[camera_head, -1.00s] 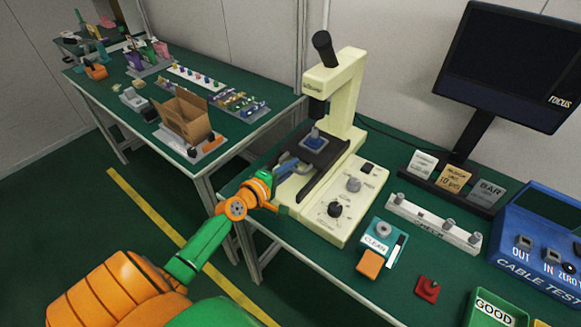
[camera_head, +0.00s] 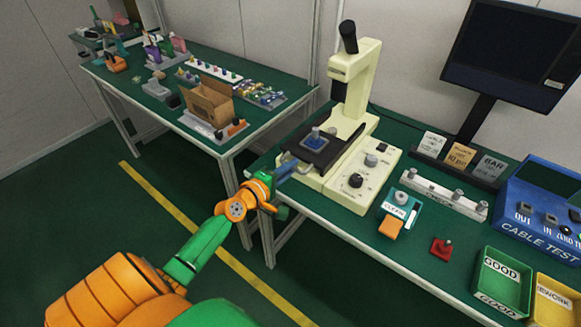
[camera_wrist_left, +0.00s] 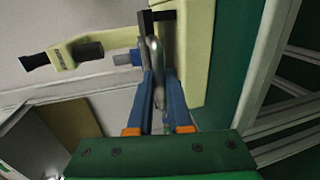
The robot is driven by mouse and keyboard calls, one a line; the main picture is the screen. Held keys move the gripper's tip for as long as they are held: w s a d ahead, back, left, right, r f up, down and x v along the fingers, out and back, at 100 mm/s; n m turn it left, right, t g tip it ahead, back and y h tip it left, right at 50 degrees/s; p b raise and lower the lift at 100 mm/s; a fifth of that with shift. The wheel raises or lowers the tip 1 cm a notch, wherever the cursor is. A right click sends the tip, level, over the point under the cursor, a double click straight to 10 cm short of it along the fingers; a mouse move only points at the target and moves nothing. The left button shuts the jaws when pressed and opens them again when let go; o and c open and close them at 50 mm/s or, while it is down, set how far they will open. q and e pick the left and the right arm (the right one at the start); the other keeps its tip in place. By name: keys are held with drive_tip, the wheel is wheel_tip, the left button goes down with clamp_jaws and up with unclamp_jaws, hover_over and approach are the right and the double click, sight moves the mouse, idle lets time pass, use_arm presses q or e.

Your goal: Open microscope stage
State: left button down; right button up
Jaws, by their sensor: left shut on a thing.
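The cream microscope (camera_head: 357,90) stands on the green bench, its base toward the front. Its black stage (camera_head: 335,152) carries a blue block with a grey knob (camera_head: 313,138) and sticks out to the left of the space under the objective. My left gripper (camera_head: 285,170) is at the stage's left end, shut on the metal stage handle (camera_wrist_left: 154,50). The wrist view shows the handle between the blue fingers (camera_wrist_left: 160,90), with the dark stage edge (camera_wrist_left: 158,17) beyond. My right gripper is not in view.
On the bench to the right are a CLEAN pad (camera_head: 400,208), a red block (camera_head: 441,248), a weight rail (camera_head: 445,190) and a GOOD tray (camera_head: 503,282). A monitor (camera_head: 510,50) stands behind. A second table with a cardboard box (camera_head: 208,104) is at the left.

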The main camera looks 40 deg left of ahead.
use_arm(q)
drive_tip(key=shift+f, duration=0.15)
drive_tip(key=c, duration=0.8)
unclamp_jaws()
drive_tip(key=shift+c, duration=0.2)
drive_tip(key=shift+w, duration=0.15)
drive_tip(key=v, duration=0.7)
